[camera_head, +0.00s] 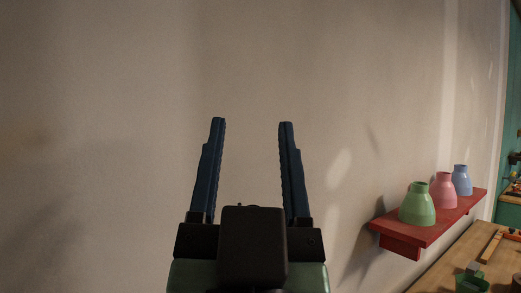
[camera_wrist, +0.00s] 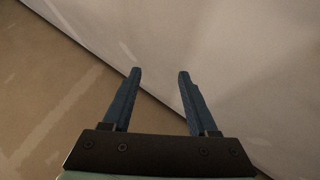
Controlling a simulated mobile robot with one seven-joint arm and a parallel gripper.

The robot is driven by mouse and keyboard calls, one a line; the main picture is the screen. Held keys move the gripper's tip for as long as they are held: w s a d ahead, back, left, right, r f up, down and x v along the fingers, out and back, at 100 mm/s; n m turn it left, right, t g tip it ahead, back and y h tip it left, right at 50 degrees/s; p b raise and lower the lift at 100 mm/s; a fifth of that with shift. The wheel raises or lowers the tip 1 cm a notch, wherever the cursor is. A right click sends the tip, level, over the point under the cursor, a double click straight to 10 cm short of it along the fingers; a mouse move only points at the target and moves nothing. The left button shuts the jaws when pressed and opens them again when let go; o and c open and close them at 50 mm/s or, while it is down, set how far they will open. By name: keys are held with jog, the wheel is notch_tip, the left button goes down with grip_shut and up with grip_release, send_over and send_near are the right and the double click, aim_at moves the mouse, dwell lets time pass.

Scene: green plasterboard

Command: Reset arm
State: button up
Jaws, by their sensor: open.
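My gripper (camera_head: 251,124) stands upright in the middle of the head view, in front of a pale wall (camera_head: 110,110). Its two dark blue fingers are spread apart with nothing between them. The wrist view also shows the gripper (camera_wrist: 160,73) open and empty. There its fingers lie over the line where the pale wall (camera_wrist: 250,50) meets a brownish surface (camera_wrist: 45,95).
At the right of the head view, a red shelf (camera_head: 395,231) on the wall holds a green vase (camera_head: 417,207), a pink vase (camera_head: 443,192) and a blue vase (camera_head: 461,181). Below it is a wooden table (camera_head: 450,262) with a green container (camera_head: 471,284). The wall area left of the gripper is bare.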

jog(key=shift+n+t, duration=0.4)
jog(key=shift+t, duration=0.5)
jog(key=s+r, duration=0.3)
jog(key=shift+s+d+r, duration=0.25)
jog(key=shift+d, duration=0.1)
